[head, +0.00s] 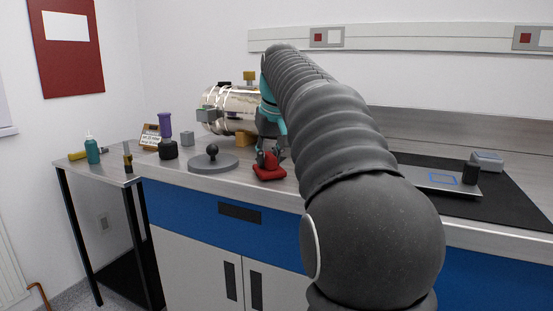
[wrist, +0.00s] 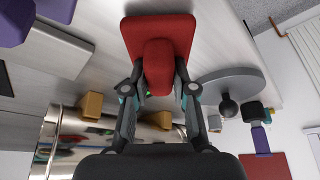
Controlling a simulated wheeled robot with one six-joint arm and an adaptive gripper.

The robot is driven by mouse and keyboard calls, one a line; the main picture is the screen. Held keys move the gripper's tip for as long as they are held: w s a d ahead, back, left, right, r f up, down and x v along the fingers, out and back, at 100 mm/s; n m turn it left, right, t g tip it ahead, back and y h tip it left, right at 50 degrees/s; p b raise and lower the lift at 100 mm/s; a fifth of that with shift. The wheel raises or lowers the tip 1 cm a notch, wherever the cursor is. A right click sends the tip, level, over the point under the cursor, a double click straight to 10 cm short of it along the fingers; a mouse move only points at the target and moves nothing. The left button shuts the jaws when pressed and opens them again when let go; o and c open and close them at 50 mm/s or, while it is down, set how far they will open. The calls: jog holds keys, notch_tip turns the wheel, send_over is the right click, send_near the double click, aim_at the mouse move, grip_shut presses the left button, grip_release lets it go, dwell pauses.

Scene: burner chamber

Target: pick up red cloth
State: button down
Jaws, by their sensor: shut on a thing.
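The red cloth (head: 269,172) is a folded square with a raised lump in its middle. It is at the front part of the worktop in the head view, and I cannot tell whether it touches the surface. In the wrist view the cloth (wrist: 172,32) is at the top centre, with its lump between the fingers. My gripper (head: 271,155) is shut on the lump from above. In the wrist view both fingertips (wrist: 159,90) press on its sides. My arm hides part of the worktop to the right.
A grey round base with a black ball knob (head: 212,160) stands just left of the cloth. A shiny metal cylinder (head: 232,107) lies behind. A purple-topped black item (head: 166,140) and a teal bottle (head: 92,150) are further left. A dark mat (head: 510,197) is at right.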

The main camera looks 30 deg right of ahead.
aim_at(267, 152)
notch_tip(267, 152, up, 4)
jog(key=shift+f, duration=0.15)
jog(key=s+d+r, duration=0.6)
jog(key=s+d, duration=0.2)
jog(key=shift+s+r, duration=0.3)
jog(key=shift+r, duration=0.1)
